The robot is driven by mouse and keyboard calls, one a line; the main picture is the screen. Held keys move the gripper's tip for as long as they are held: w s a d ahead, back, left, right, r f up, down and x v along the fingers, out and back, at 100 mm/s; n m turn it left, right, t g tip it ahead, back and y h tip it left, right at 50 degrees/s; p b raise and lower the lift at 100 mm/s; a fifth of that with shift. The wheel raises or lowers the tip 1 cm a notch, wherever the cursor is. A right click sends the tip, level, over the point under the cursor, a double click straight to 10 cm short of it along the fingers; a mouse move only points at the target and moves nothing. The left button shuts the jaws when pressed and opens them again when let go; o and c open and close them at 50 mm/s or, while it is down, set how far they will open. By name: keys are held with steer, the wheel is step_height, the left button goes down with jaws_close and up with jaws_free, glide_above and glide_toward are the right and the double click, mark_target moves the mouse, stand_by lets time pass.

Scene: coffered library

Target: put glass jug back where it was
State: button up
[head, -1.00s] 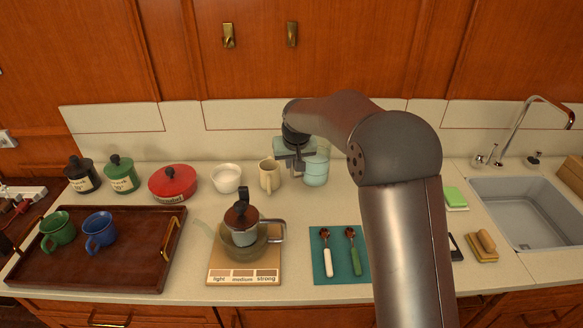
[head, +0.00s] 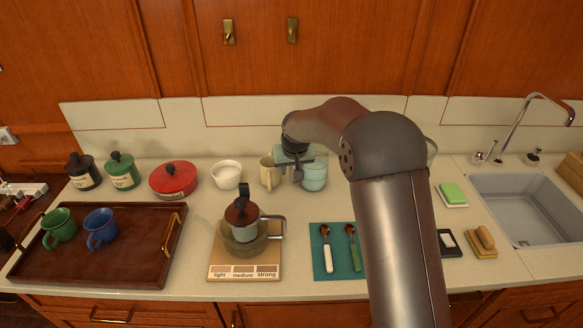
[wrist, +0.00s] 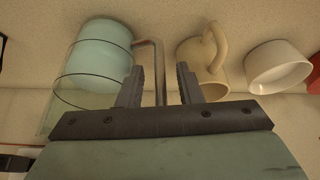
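The glass jug (head: 314,178) stands upright on the counter near the back, clear above and pale blue in its lower part. In the wrist view the jug (wrist: 102,55) is at the upper left, and its thin metal handle (wrist: 158,62) shows between my fingers. My gripper (wrist: 160,85) is open, with a visible gap on each side of the handle. In the head view my gripper (head: 300,168) is at the jug's left side, and my wrist partly hides it.
A cream mug (head: 267,173) stands close on the jug's left, then a white bowl (head: 227,175) and red pot (head: 173,179). A teal mat (head: 342,268) with two spoons lies nearer; the sink (head: 525,210) is right.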

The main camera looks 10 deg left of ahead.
steer(key=b+v, duration=0.2)
steer(key=v, duration=1)
steer(key=s+d+m+g+h, duration=0.1)
steer(key=s+d+m+g, duration=0.1)
steer(key=s+d, duration=1.55)
steer(key=s+d+f+g, duration=0.1)
steer(key=s+d+f, duration=0.1)
steer(key=s, duration=0.7)
steer(key=s+d+f+m, duration=0.1)
steer(key=s+f, duration=0.3)
steer(key=s, duration=0.6)
steer(key=shift+s+d+f+g, duration=0.2)
steer(key=shift+d+g, duration=0.2)
steer(key=shift+d, duration=0.4)
